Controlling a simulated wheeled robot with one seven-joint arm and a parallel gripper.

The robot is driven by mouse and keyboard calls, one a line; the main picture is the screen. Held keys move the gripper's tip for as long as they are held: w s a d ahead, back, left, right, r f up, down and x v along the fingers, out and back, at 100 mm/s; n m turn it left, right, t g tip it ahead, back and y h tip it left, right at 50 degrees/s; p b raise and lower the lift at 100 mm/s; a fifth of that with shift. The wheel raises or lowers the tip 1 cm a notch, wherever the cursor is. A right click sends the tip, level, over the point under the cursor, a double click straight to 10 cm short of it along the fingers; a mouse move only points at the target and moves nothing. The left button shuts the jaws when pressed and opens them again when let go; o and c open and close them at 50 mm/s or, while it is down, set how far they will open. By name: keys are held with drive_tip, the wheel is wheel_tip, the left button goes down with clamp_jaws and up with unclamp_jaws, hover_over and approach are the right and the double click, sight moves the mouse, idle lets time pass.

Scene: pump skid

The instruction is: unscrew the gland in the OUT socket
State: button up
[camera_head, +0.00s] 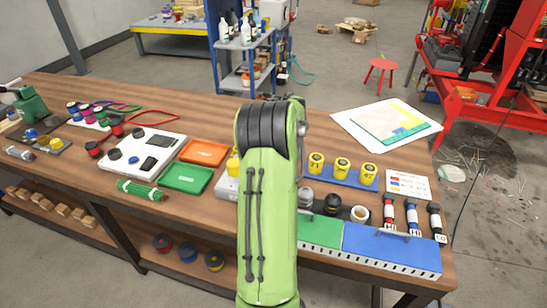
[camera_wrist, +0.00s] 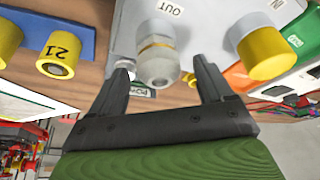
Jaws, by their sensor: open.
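The pale grey gland (camera_wrist: 157,62) sticks out of the OUT socket of the light grey housing (camera_wrist: 205,15) in the wrist view. The OUT label is on the housing just above it. My gripper (camera_wrist: 162,68) is open, with one dark finger on each side of the gland and a visible gap at the right finger. I cannot tell whether the left finger touches it. In the head view my green arm hides the gland and gripper; only the left edge of the housing (camera_head: 226,188) shows.
A yellow part (camera_wrist: 264,53) projects from the IN side of the housing, right of my gripper. Yellow numbered caps on a blue strip (camera_wrist: 85,45) stand at left. Green (camera_head: 187,179) and orange (camera_head: 203,152) trays lie left of my arm on the bench.

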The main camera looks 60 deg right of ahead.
drive_tip(key=p+v, duration=0.3)
drive_tip(key=v, duration=1.1)
drive_tip(key=shift+s+r, duration=0.2)
drive_tip(key=shift+r, duration=0.15)
drive_tip(key=shift+a, duration=0.15)
